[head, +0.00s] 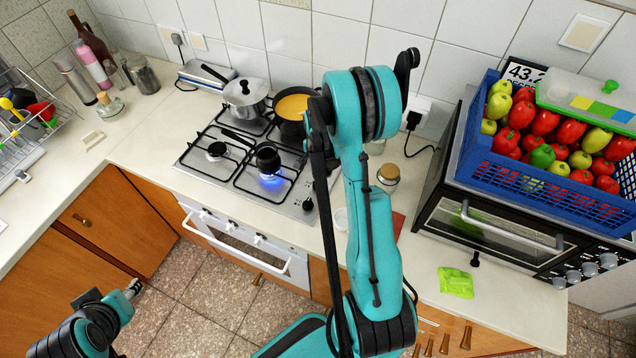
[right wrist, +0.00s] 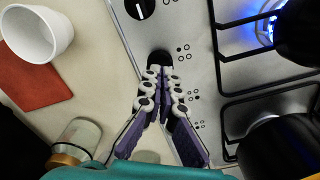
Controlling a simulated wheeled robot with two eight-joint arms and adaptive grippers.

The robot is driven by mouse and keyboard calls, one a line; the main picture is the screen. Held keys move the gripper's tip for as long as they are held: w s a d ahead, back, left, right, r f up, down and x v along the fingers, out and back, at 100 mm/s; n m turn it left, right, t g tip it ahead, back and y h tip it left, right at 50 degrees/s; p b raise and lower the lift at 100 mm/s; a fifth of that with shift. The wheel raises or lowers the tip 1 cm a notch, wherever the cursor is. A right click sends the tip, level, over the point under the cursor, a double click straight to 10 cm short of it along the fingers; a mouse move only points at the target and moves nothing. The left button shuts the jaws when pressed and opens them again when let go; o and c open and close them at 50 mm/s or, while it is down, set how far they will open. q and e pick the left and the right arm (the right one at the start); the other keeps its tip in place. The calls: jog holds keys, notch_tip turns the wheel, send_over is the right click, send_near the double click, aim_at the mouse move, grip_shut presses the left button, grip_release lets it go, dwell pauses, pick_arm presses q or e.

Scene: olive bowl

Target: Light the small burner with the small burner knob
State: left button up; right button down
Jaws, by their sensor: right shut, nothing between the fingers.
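The gas hob (head: 185,160) has several burners. A blue flame (head: 270,182) burns under a small black pot (head: 268,155); the flame (right wrist: 265,25) also shows in the right wrist view. The front-left burner (head: 216,150) is bare, with no flame visible. In the right wrist view, a black knob (right wrist: 140,8) with a white mark is at the top, and another black knob (right wrist: 160,57) is at my fingertips. My right gripper (right wrist: 160,70) is shut and empty, its tips at that knob; contact is unclear. My left gripper (head: 133,288) is low at left, its jaws too small to judge.
A steel pot (head: 243,92) and an orange-filled pan (head: 295,106) stand on the back burners. A white cup (right wrist: 38,32), red mat (right wrist: 30,85) and glass jar (right wrist: 77,140) are beside the hob. A toaster oven (head: 480,225) carries a blue fruit crate (head: 530,185).

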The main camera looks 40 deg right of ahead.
jog(key=shift+r+p, duration=1.3)
jog(key=shift+r, duration=1.4)
jog(key=shift+a+b, duration=0.2)
jog(key=shift+b, duration=0.1)
jog(key=s+a+r+n+t+b, duration=0.1)
jog(key=a+r+n+t+b, duration=0.1)
jog(key=a+n+b, duration=0.35)
jog(key=s+a+r+n+t+b, duration=0.1)
jog(key=s+a+r+n+b, duration=0.1)
jog(key=a+r+n+b, duration=0.25)
jog(key=s+a+f+n+t+b, duration=0.4)
jog(key=s+a+f+n+b, duration=0.2)
jog(key=a, duration=0.5)
jog(key=s+n+b, duration=0.2)
jog(key=b, duration=0.1)
jog(key=shift+s+n+b, duration=0.2)
jog(key=shift+n+b, duration=0.1)
jog(key=shift+b, duration=0.05)
